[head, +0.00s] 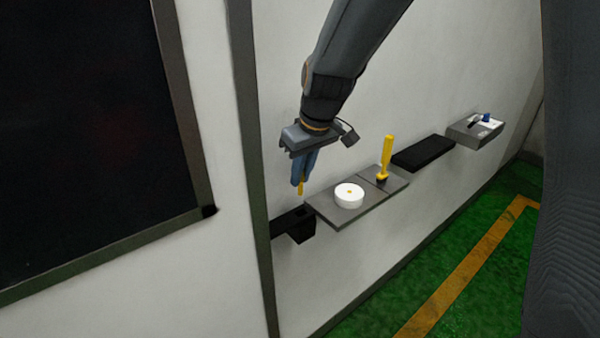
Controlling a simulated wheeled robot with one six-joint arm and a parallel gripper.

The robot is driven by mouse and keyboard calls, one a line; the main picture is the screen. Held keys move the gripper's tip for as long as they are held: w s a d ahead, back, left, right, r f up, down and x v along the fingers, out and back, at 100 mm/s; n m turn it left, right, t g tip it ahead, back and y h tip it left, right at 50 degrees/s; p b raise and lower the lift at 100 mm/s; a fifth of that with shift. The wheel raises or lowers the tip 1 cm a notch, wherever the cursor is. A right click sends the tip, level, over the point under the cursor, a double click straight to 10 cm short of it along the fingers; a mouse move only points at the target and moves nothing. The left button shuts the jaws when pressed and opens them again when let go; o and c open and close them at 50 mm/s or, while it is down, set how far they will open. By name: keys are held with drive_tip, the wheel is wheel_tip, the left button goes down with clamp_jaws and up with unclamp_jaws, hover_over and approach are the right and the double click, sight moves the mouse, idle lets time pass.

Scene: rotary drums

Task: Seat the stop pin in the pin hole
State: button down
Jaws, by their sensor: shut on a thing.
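My gripper (303,182) hangs at the wall, pointing down, with its blue fingers shut on a small yellow pin, the stop pin (300,189). Most of the pin is hidden by the fingers; its lower end shows below them. The pin is above a black box-like bracket (303,235) on the wall, apart from it. The bracket has a dark opening in its top. I cannot make out for certain which opening is the pin hole.
Farther right are a black shelf (423,153) and a grey tray (470,136) with small items. A dark framed panel (85,130) fills the left.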

sight(302, 209)
drive_tip(key=shift+s, duration=0.1)
drive_tip(key=shift+f, duration=0.15)
drive_tip(key=shift+f+b, duration=3.15)
drive_tip(key=shift+f, duration=1.25)
drive_tip(key=shift+s+d+f, duration=0.15)
drive_tip(key=shift+s+f, duration=0.3)
drive_tip(key=shift+f, duration=0.05)
drive_tip(key=shift+b, duration=0.3)
drive_tip(key=c, duration=1.8)
unclamp_jaws()
drive_tip(key=shift+o, duration=0.3)
drive_tip(key=shift+w+r, duration=0.15)
drive_tip(key=shift+r, duration=0.3)
drive_tip(key=shift+o, duration=0.4)
drive_tip(key=b+v, duration=0.1)
drive_tip(key=v, duration=0.7)
drive_tip(key=shift+w, duration=0.15)
drive_tip(key=shift+r, duration=0.1)
